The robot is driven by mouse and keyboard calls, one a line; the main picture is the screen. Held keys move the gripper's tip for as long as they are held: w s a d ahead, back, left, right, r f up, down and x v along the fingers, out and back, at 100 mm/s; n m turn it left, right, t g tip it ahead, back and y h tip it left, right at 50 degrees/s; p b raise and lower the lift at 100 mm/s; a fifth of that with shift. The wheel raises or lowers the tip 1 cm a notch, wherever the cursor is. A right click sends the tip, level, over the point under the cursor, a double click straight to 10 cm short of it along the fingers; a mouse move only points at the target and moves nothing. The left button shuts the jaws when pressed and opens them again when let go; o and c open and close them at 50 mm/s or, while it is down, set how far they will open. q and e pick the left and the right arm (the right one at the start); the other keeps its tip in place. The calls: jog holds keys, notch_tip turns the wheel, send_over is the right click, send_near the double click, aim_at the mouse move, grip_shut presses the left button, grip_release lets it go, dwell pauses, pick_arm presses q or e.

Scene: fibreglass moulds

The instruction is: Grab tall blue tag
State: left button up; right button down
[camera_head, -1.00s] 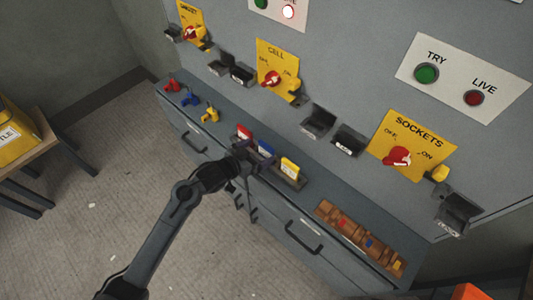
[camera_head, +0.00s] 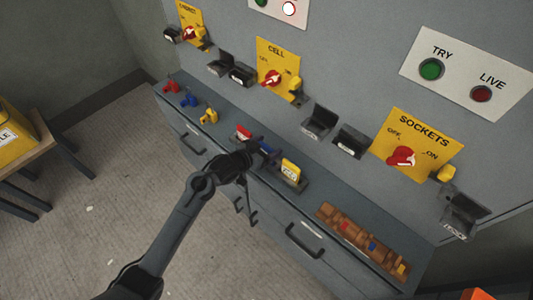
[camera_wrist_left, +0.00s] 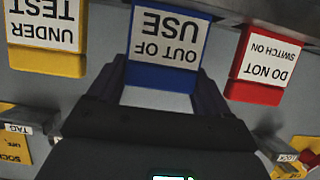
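The tall blue tag (camera_head: 266,149) stands between a red tag (camera_head: 243,132) and a yellow tag (camera_head: 290,170) in a rack on the grey ledge. In the left wrist view the blue tag (camera_wrist_left: 166,76) appears upside down, with a white "OUT OF USE" label. My left gripper (camera_head: 262,151) is at the blue tag, its dark fingers spread to either side of it. The fingers look open; contact with the tag cannot be made out. My right gripper is not in view.
Red, blue and yellow small items (camera_head: 189,98) lie on the ledge at left. A brown tray (camera_head: 333,213) of several small parts lies at right. Switch panels such as SOCKETS (camera_head: 425,135) and black brackets (camera_head: 318,122) project from the wall behind. Drawer handles (camera_head: 303,241) are below.

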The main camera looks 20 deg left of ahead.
pick_arm(q)
jog(key=c, duration=0.3)
jog(key=shift+r, duration=0.1)
